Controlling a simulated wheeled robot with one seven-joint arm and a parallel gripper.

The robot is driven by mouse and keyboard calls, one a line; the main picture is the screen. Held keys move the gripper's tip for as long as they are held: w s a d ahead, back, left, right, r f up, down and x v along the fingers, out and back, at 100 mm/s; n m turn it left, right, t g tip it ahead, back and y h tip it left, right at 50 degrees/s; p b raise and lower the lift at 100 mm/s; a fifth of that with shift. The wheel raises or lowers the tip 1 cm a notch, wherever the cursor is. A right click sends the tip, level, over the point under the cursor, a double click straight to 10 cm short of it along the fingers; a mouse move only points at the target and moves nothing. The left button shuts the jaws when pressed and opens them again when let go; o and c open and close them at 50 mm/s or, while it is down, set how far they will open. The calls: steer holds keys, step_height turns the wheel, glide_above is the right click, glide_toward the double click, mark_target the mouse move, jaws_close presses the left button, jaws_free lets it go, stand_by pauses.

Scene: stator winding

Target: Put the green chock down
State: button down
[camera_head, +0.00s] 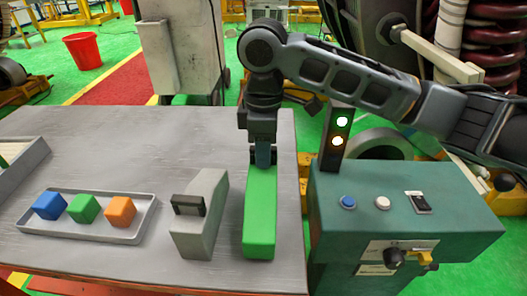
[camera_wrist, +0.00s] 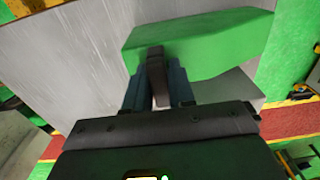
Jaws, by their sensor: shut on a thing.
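The green chock (camera_head: 261,215) is a long green block near the right edge of the grey table (camera_head: 110,135) in the head view. My gripper (camera_head: 262,158) reaches down from above to its far end and is shut on it. In the wrist view the chock (camera_wrist: 205,42) lies across the top of the picture, beyond the fingers of my gripper (camera_wrist: 158,85). A dark tab or handle (camera_wrist: 156,72) shows between the fingers. I cannot tell whether the chock's underside touches the table.
A grey block with a dark handle (camera_head: 200,215) stands just left of the chock. A tray (camera_head: 75,234) with blue, green and orange cubes is further left. A green control box (camera_head: 400,205) with buttons and a signal light (camera_head: 340,130) stands right of the table. The table's back middle is clear.

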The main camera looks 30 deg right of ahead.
steer(key=shift+f, duration=0.45)
steer(key=c, duration=1)
jaws_free()
steer(key=shift+f, duration=0.1)
steer(key=shift+o, duration=0.2)
step_height(320, 180, up, 12)
